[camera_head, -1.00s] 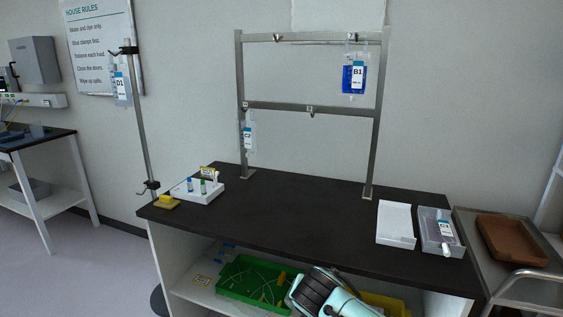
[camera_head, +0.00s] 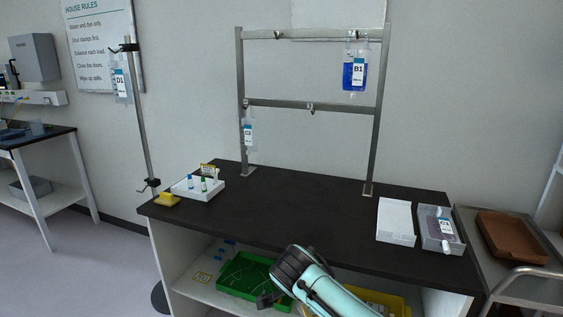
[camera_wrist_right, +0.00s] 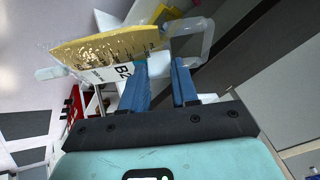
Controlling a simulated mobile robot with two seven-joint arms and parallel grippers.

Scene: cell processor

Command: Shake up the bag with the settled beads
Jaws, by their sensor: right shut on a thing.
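A clear bag labelled B2 (camera_wrist_right: 118,42) with yellow contents and speckles shows in the right wrist view. My right gripper (camera_wrist_right: 161,72) is shut on this bag near its label, with a blue finger on each side. The bag lies tilted across the view, and a pale loop (camera_wrist_right: 200,38) shows beyond the fingers. In the head view my right arm reaches in at the bottom, in front of the bench; the bag cannot be made out there. My left gripper is not in view.
A metal rack (camera_head: 310,107) on the black bench (camera_head: 290,205) holds a blue bag B1 (camera_head: 355,72) and a smaller bag (camera_head: 248,132). A green bin (camera_head: 236,281) is below. The bench middle is clear.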

